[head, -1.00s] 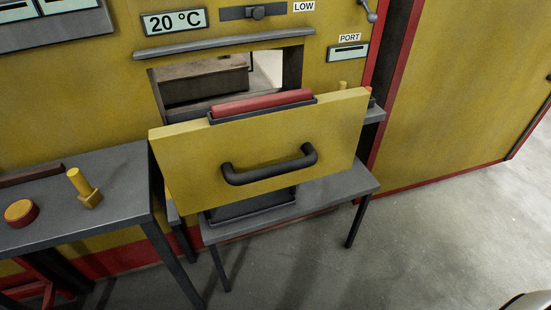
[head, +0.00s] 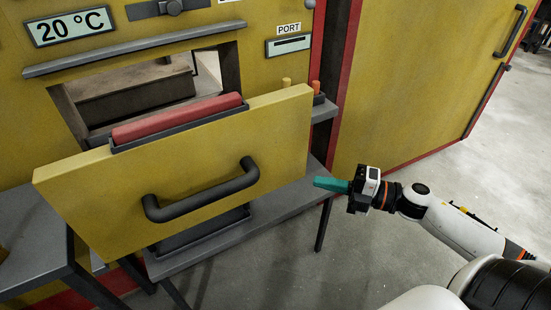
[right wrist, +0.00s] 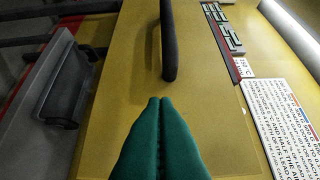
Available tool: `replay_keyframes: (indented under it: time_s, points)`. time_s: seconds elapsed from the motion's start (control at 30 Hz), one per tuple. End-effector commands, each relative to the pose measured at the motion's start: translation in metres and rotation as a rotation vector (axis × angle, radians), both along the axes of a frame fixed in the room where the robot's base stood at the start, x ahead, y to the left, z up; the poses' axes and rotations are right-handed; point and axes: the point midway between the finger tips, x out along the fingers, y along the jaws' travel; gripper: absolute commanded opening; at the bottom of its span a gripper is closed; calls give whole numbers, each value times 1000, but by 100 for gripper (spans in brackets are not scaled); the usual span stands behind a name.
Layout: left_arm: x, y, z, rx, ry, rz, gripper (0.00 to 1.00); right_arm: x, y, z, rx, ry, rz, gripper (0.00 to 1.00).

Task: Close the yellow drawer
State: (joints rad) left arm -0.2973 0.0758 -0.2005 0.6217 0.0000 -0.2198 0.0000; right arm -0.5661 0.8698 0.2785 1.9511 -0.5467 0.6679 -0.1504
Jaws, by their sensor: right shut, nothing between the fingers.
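The yellow drawer (head: 110,200) stands pulled out from the oven, its front panel well forward of the opening (head: 150,90). A dark bar handle (head: 200,196) is on its front. A red block (head: 178,117) lies in a dark holder behind the panel's top edge. My right gripper (head: 318,182) is shut and empty, just right of the panel's right edge and pointing left; I cannot tell whether it touches. In the right wrist view its green fingertips (right wrist: 160,100) point toward a dark handle (right wrist: 168,40) on a yellow panel that looks like the drawer front. My left gripper is out of view.
A grey side table (head: 30,230) is at the left, and a grey stand (head: 270,213) is under the drawer. A large yellow door (head: 420,80) with a dark handle is at the right. The floor (head: 370,255) in front is clear around my right arm.

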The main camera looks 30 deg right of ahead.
Motion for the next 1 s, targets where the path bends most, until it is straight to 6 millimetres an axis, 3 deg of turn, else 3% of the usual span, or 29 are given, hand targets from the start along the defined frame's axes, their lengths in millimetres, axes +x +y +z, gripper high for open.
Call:
replay_keyframes:
  time_s: [0.27, 0.77, 1.0]
  points:
    - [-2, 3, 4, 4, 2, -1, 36, 8, 23, 11, -22, -28, 45, 0]
    - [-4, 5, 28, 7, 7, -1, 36, 67, 84, 13, -18, -27, 40, 0]
    - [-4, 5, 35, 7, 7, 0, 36, 96, 83, 10, -19, -25, 38, 0]
